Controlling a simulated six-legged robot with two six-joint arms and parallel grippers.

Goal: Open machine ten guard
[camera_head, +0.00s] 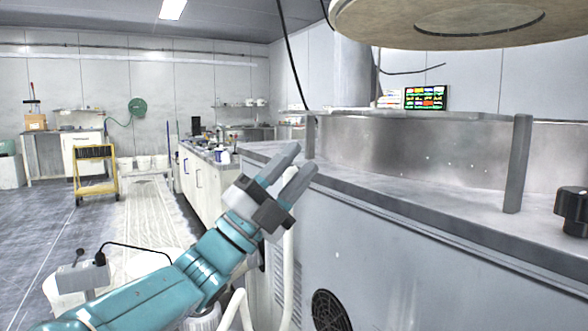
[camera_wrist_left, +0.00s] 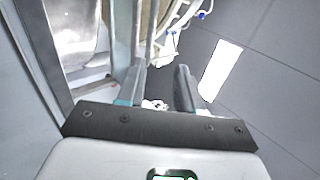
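A large grey machine (camera_head: 375,245) fills the right side of the head view. A brushed steel panel (camera_head: 400,152) stands along its top between two grey posts; I cannot tell whether this is the guard, and no number ten is legible. My left gripper (camera_head: 304,160) is in front of the machine's left end, fingers pointing up and right. In the left wrist view the gripper (camera_wrist_left: 158,88) shows its two fingers apart with nothing held between them. Contact with the machine cannot be made out. My right gripper is out of view.
A round disc (camera_head: 460,22) hangs above the machine. A black knob (camera_head: 572,210) sits at the right edge. A cluttered bench (camera_head: 205,175) and a yellow cart (camera_head: 95,180) stand behind to the left. Floor (camera_head: 40,225) at the far left is clear.

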